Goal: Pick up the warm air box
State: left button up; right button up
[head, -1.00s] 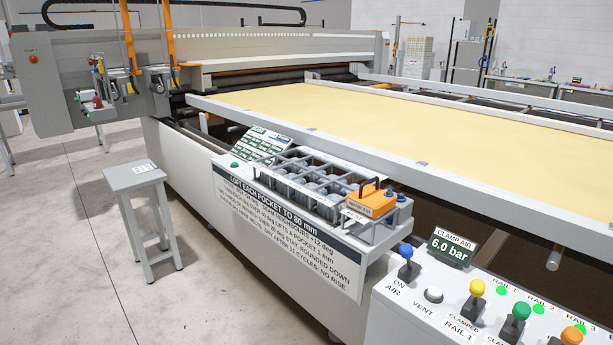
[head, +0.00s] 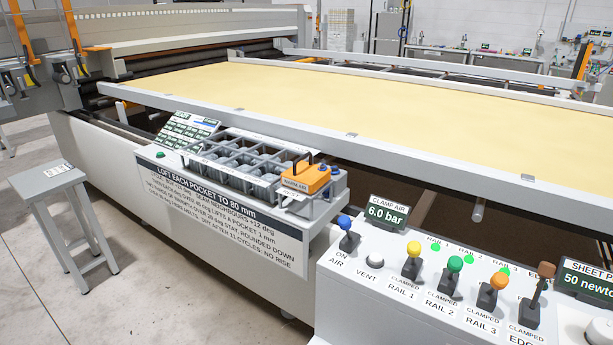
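The warm air box (head: 306,178) is a small orange box with a dark handle on top and a label on its front. It sits upright at the right end of the grey shelf, beside a grey rack of pockets (head: 240,163). Neither of my grippers shows in the head view.
A control panel (head: 400,262) with coloured levers stands at the front right, close to the shelf. A grey stool (head: 48,178) stands at the left on open floor. The long frame with yellow sheet (head: 350,95) lies behind the shelf.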

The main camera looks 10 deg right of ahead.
aim_at(305, 178)
jog(key=i+j+z, duration=0.3)
jog(key=j, duration=0.25)
jog(key=i+j+z, duration=0.1)
jog(key=i+j, duration=0.2)
jog(key=i+j+z, duration=0.15)
jog(key=j, duration=0.2)
jog(key=i+j+z, duration=0.15)
jog(key=j, duration=0.2)
jog(key=i+j+z, duration=0.15)
jog(key=j, duration=0.2)
jog(key=i+j+z, duration=0.1)
jog(key=j, duration=0.3)
jog(key=i, duration=0.05)
